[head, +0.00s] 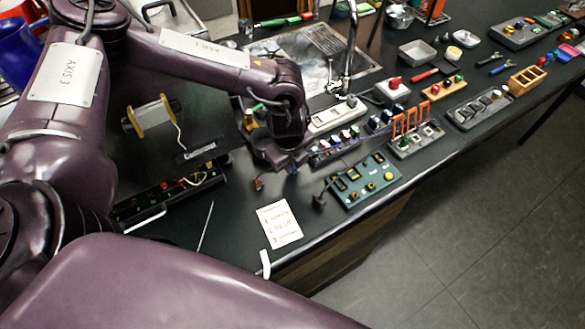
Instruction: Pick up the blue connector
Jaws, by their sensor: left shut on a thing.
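My left gripper (279,160) reaches down from above at the left end of a long strip of small parts (338,144) on the dark worktop. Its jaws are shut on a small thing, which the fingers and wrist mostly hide. Bits of blue show on the strip just right of the jaws, in line with the blue connector being the held thing, but its outline is not clear. I cannot tell whether it is clear of the strip. My right gripper is not in view.
A green panel (361,181) with a yellow button lies close to the right of the gripper. A white note card (279,223) lies nearer the front edge. A wire spool (151,116) stands left. A sink (312,52) with a tap (350,50) is behind. Trays crowd the right.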

